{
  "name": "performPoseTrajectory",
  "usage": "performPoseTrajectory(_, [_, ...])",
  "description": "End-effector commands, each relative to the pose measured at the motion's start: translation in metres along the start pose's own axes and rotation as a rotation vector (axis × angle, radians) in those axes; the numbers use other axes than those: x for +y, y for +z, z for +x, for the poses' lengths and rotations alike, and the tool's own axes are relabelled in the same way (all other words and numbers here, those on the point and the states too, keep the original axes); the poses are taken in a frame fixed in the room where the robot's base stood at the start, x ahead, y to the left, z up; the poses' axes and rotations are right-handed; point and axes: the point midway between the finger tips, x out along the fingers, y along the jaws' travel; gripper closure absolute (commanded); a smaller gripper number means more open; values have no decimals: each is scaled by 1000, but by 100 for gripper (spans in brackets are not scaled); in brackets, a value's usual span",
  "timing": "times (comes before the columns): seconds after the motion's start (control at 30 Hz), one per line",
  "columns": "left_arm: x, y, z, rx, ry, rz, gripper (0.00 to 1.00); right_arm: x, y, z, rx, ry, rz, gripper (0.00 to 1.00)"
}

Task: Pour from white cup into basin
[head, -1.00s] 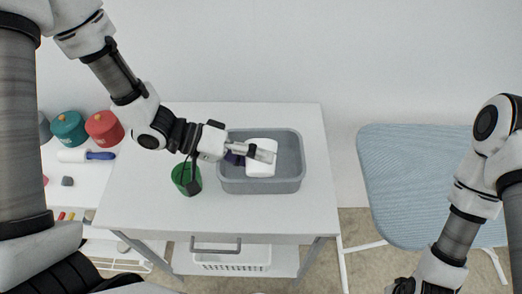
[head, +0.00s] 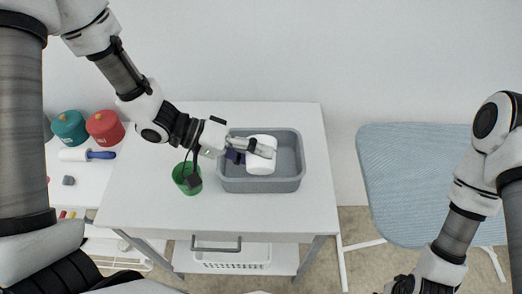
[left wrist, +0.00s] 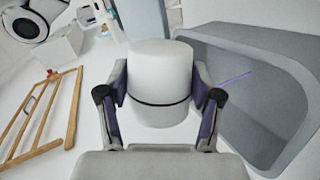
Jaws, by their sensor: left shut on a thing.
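The white cup (head: 262,160) is a plain white cylinder with a dark line around it in the left wrist view (left wrist: 160,75). My left gripper (head: 258,152) is shut on its sides, with a finger on either side of it in the wrist view. The cup lies tilted on its side above the grey basin (head: 232,186). Its opening and contents are hidden. The basin also shows at the right of the wrist view (left wrist: 290,80), with a thin purple streak (left wrist: 237,78) there that I cannot identify. My right gripper is out of view.
A green cup (head: 188,180) stands on the white table (head: 130,200) left of the basin. Red (head: 104,128) and teal (head: 69,129) canisters and a lint roller (head: 75,154) sit further left. A blue ironing board (head: 425,180) stands right. The wrist view shows a wooden rack (left wrist: 70,110).

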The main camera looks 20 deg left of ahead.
Motion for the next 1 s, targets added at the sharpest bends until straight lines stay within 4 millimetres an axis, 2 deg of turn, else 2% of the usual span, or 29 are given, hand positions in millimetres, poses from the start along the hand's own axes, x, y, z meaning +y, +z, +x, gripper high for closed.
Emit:
performPoseTrajectory(0.83, [-7, -8, 2, -37, 16, -84, 76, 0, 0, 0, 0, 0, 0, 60])
performPoseTrajectory(1.0, [-6, -9, 2, -44, 18, -101, 76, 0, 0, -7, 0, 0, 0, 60])
